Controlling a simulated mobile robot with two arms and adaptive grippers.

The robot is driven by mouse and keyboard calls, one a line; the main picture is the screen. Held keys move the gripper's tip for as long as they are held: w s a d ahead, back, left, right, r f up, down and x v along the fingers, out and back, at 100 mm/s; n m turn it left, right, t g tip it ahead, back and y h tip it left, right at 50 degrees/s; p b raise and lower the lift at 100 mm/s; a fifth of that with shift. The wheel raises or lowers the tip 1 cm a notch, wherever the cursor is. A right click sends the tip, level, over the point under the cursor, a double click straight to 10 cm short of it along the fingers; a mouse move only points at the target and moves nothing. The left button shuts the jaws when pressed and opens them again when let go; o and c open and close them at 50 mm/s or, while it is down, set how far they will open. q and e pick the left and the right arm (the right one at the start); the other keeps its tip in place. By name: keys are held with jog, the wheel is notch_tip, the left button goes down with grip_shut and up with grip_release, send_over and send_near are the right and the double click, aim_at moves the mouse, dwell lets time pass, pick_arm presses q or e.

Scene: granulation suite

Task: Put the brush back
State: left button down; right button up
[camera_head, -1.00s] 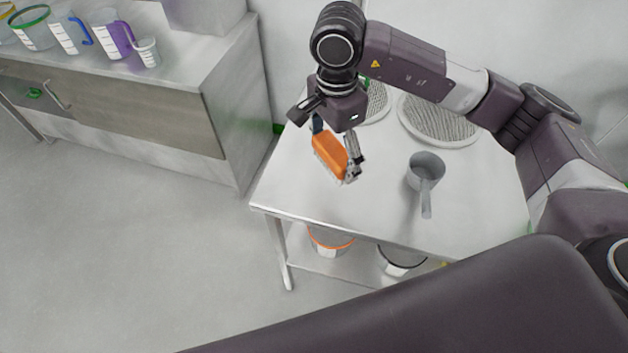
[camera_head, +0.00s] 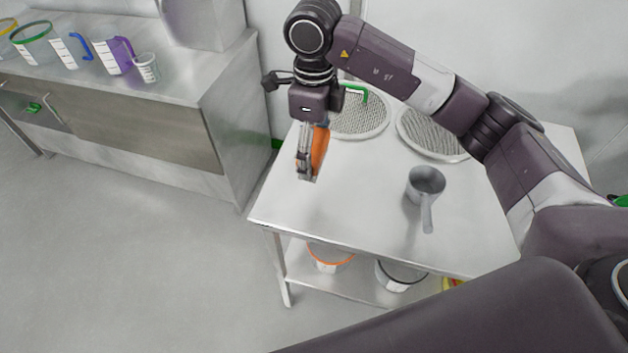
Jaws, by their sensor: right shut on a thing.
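The brush (camera_head: 320,150) has an orange body and is partly hidden behind a finger of my right gripper (camera_head: 308,165). The right gripper points down and is shut on the brush, over the left part of the steel table (camera_head: 350,205). I cannot tell whether the brush touches the tabletop. My left gripper is not in view.
Two round mesh sieves (camera_head: 362,118) (camera_head: 432,132) lie at the table's back; a green handle shows by the left one. A grey scoop (camera_head: 426,182) lies to the right. Tubs (camera_head: 330,256) (camera_head: 398,276) stand on the lower shelf. Jugs (camera_head: 113,55) stand on the left counter (camera_head: 190,85).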

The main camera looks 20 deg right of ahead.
notch_tip(320, 180, down, 11)
jog(key=shift+f+p, duration=0.2)
jog(key=shift+p, duration=0.85)
jog(key=shift+f, duration=0.15)
jog(key=o, duration=1.1)
jog(key=shift+o, duration=0.2)
jog(key=shift+r, duration=0.55)
notch_tip(320, 180, up, 11)
jog(key=b, duration=0.3)
jog(key=shift+r, duration=0.15)
